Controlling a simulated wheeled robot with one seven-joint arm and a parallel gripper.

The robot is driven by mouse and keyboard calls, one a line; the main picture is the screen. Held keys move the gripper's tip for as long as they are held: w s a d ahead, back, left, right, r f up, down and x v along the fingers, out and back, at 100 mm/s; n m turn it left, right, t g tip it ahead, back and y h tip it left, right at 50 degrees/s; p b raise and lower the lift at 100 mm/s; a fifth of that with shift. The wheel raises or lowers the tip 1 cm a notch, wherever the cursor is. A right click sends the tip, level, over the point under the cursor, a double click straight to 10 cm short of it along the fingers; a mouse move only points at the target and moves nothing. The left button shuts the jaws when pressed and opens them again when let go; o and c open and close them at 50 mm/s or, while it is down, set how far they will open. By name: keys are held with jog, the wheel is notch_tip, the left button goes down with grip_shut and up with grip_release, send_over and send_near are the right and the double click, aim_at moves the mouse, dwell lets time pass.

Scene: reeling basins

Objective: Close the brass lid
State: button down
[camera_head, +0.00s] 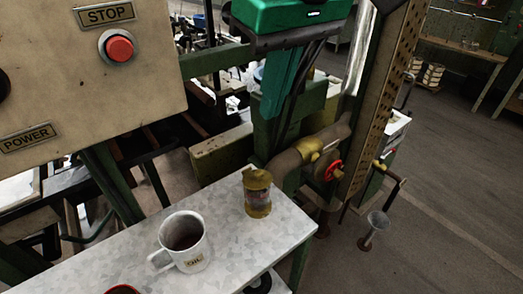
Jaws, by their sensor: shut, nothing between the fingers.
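A small brass and glass jar (258,203) stands upright near the right end of the speckled grey tabletop (225,232). Its brass lid (257,178) shows at the top of the jar, with a small raised part at its left side. The lid is too small in the picture to tell how far open it stands. I cannot make out my gripper in the head view.
A white mug (186,243) with dark liquid stands left of the jar, and a red round thing (122,290) is cut off at the bottom edge. A beige panel (90,70) with a red stop button (119,48) hangs at upper left. Green machinery (290,70) and a brown pipe (290,161) stand behind the jar.

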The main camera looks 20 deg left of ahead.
send_over(264, 182)
jog(key=f, duration=1.2)
jog(key=shift+w+a+f, duration=0.1)
jog(key=shift+a+f, duration=0.1)
jog(key=shift+f, duration=0.55)
jog(key=shift+d+f, duration=0.3)
jog(key=shift+f, duration=0.25)
jog(key=shift+s+d+f, duration=0.35)
jog(key=shift+s+f, duration=0.05)
jog(key=shift+f, duration=0.1)
jog(key=shift+r, duration=0.1)
